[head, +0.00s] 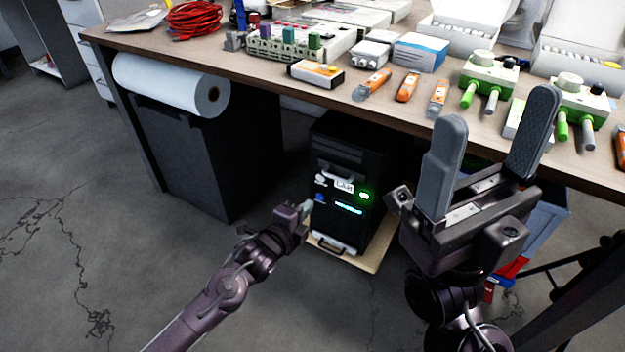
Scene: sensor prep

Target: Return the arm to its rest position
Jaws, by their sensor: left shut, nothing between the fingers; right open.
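My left gripper (307,207) is at the end of the purple-grey arm that comes in from the lower left. It is small in view, shut and empty, in front of a black lab box (349,165) under the table. I cannot tell whether its tips touch the box. The box has a lit green light and a blue-white display strip on its front. My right gripper (490,140) is large in view at the right. Its two grey fingers point up and stand wide apart with nothing between them, in front of the table's edge.
The wooden table (260,75) holds orange-handled tools (371,84), green-and-white devices (488,75), a white block with coloured knobs (290,45) and a red cable coil (196,18). A paper roll (170,84) and black bin (200,150) are at left. The lower-left floor is clear.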

